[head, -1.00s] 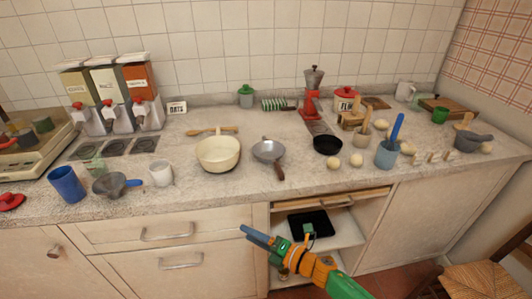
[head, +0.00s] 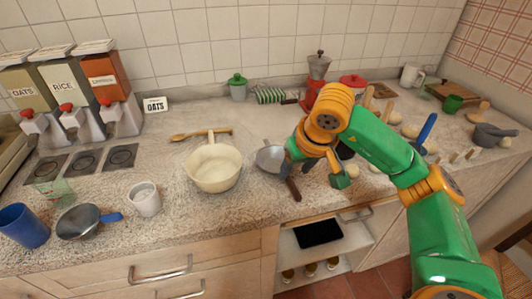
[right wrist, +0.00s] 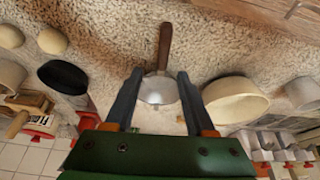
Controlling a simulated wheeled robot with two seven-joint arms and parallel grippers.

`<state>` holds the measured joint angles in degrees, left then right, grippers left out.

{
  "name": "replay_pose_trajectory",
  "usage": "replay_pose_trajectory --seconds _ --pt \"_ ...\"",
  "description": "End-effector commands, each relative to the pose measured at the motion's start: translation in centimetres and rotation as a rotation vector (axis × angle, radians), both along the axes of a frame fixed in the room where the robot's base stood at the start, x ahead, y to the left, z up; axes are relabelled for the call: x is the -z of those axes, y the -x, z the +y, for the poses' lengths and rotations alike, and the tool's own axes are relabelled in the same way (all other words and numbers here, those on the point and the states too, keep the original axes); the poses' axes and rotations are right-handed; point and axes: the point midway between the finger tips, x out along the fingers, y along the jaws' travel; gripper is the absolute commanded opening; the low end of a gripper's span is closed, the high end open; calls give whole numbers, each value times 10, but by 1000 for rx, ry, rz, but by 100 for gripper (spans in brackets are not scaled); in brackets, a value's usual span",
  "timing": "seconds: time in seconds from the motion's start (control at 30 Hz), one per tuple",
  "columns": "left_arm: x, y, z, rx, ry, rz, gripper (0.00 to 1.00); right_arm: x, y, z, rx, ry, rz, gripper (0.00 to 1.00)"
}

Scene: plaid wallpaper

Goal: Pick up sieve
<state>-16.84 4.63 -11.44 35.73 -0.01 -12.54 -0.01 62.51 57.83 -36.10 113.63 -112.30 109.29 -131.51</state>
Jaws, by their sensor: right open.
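The sieve, a grey metal bowl (head: 268,158) with a brown handle pointing to the counter's front edge, lies right of the cream pan. In the right wrist view the sieve (right wrist: 157,89) lies between my two fingers, its handle pointing up the picture. My right gripper (right wrist: 160,76) is open, with one finger on each side of the bowl. No grip on it shows; I cannot tell whether the fingers touch it. In the head view my right arm and wrist partly cover the gripper, and its fingertips are hard to make out. My left gripper is out of view.
A cream pan (head: 213,168) stands close left of the sieve; a black pan (right wrist: 62,77) lies on its other side. A wooden spoon (head: 200,134) lies behind. A white mug (head: 145,199), a blue cup (head: 24,226) and a blue-handled metal pan (head: 80,222) stand further left.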

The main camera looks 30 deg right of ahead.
Motion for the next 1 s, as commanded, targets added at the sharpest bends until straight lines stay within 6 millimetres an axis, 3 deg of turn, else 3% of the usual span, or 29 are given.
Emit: replay_pose_trajectory --seconds 0.37,0.6,0.63,0.83,1.0 --pt "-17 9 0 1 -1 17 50 57 -25 2 0 -2 7 55" --pt "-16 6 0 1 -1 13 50 63 -28 1 0 -1 3 55" --pt "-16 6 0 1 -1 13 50 63 -28 1 0 -1 3 52" --pt "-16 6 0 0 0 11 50 63 -28 1 -1 -2 3 0" --pt "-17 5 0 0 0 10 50 63 -28 1 0 -3 2 0"
